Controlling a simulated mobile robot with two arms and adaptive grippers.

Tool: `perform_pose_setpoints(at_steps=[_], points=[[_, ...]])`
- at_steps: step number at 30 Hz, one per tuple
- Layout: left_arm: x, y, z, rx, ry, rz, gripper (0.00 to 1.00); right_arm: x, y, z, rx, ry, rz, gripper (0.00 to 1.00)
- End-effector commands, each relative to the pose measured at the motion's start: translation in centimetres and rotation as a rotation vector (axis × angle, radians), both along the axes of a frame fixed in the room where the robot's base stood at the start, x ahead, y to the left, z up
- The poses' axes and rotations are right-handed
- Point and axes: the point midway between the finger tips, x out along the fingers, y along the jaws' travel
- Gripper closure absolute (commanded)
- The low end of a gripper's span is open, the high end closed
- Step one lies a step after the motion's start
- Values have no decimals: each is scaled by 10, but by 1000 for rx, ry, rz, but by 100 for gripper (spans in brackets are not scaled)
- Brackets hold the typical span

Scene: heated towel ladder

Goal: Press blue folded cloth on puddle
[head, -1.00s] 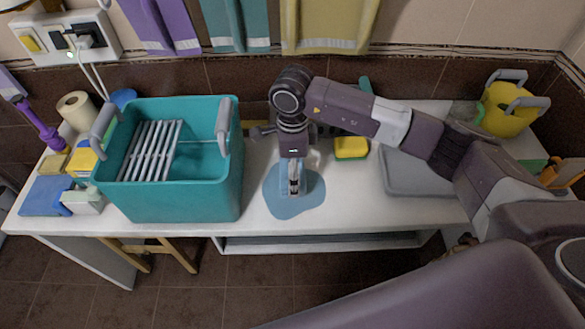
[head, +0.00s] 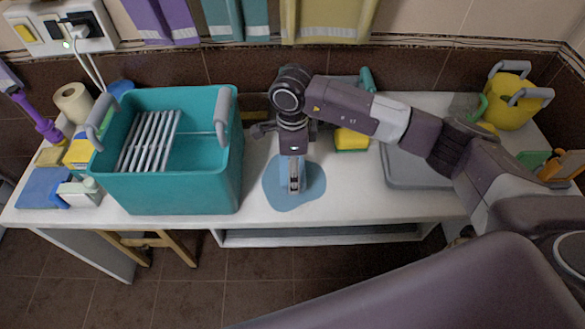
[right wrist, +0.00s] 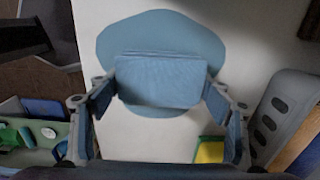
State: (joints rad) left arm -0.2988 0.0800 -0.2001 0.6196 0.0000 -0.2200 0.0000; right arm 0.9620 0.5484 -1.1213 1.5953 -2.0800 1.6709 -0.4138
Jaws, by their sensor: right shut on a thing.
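The blue puddle (head: 312,192) lies flat on the white tabletop, near its front edge, right of the teal basket. My right gripper (head: 294,188) points down over its middle. In the right wrist view, my right gripper (right wrist: 160,90) has its fingers at both sides of the blue folded cloth (right wrist: 160,80) and is shut on it. The cloth lies flat over the middle of the puddle (right wrist: 160,25), whose rim shows around it. I cannot tell how firmly it touches. In the head view the gripper mostly hides the cloth. My left gripper is not in view.
The teal basket (head: 180,195) with a grey rack stands close left. A yellow-green sponge (head: 351,140) and grey tray (head: 415,172) lie to the right. Bottles and cloths crowd the left end. Towels hang behind.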

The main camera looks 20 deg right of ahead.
Motion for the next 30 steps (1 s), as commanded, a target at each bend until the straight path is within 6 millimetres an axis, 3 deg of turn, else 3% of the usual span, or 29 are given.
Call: perform_pose_setpoints(at_steps=[30], points=[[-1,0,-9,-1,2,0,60,0,0,-10,0,-1,0,48]])
